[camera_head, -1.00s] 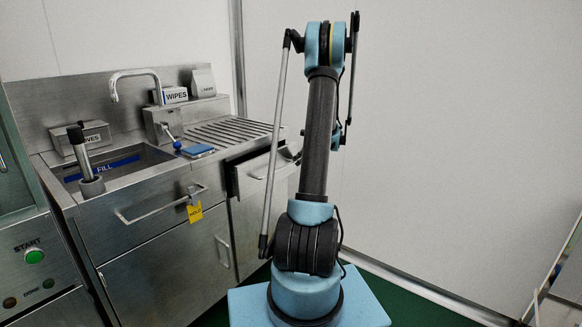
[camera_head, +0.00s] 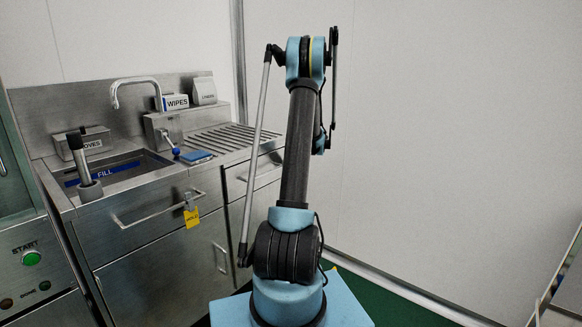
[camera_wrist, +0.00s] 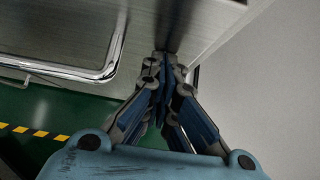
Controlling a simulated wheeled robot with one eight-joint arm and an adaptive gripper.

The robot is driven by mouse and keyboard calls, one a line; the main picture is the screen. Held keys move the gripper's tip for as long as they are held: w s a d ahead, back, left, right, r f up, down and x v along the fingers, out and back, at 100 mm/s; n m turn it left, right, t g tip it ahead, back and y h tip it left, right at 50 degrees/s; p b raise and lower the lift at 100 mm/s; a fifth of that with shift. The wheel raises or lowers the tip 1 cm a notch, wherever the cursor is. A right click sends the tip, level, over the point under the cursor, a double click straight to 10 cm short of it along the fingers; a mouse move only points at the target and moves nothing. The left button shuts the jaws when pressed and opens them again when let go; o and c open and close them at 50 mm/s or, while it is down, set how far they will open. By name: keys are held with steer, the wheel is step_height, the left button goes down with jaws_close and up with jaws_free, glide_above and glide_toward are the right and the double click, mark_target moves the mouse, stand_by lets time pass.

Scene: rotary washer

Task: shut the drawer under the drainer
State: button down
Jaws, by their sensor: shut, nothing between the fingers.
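The drawer (camera_head: 237,187) under the ribbed drainer (camera_head: 222,137) is a steel front with a bar handle, partly hidden behind my arm in the head view. Its front looks flush or nearly flush with the cabinet; any small gap is too fine to tell. In the wrist view a steel front (camera_wrist: 165,22) fills the top, with a bright bar handle (camera_wrist: 110,68) to the left. My gripper (camera_wrist: 163,62) is shut and empty, its fingertips at that front, right of the handle. Whether they touch is unclear. The head view does not show the gripper.
A second drawer front with a handle and yellow tag (camera_head: 191,217) is left, below the sink (camera_head: 125,168). A faucet (camera_head: 135,82), wipes box (camera_head: 177,102) and blue sponge (camera_head: 196,157) stand on the counter. A white wall (camera_head: 430,130) is right. Green floor is below.

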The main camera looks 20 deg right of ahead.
steer(key=s+d+f+v, duration=0.1)
steer(key=f+v, duration=0.1)
steer(key=v, duration=1)
steer(key=shift+s+d+r, duration=0.2)
steer(key=shift+s+r, duration=0.1)
steer(key=shift+s, duration=0.25)
steer(key=s+a+r+n+g+h, duration=0.1)
steer(key=s+a+r+n+g, duration=0.15)
steer(key=s+a+n, duration=0.65)
steer(key=s+a+r+n+g, duration=0.1)
steer(key=s+a+r+n, duration=0.35)
steer(key=s+a, duration=0.85)
steer(key=s+a+f+n+h, duration=0.1)
steer(key=s+a+f+n, duration=0.1)
steer(key=s+n, duration=0.3)
steer(key=s+a+f+n+g+h, duration=0.1)
steer(key=s+a+f+n, duration=0.2)
steer(key=s+n, duration=0.3)
steer(key=s+a+f+n+g+h, duration=0.1)
steer(key=s+a+f+n, duration=0.2)
steer(key=s, duration=1)
step_height(320, 180, down, 2)
steer(key=shift+s+f+n+h, duration=0.1)
steer(key=shift+s+n+h, duration=0.2)
steer(key=shift+n, duration=0.95)
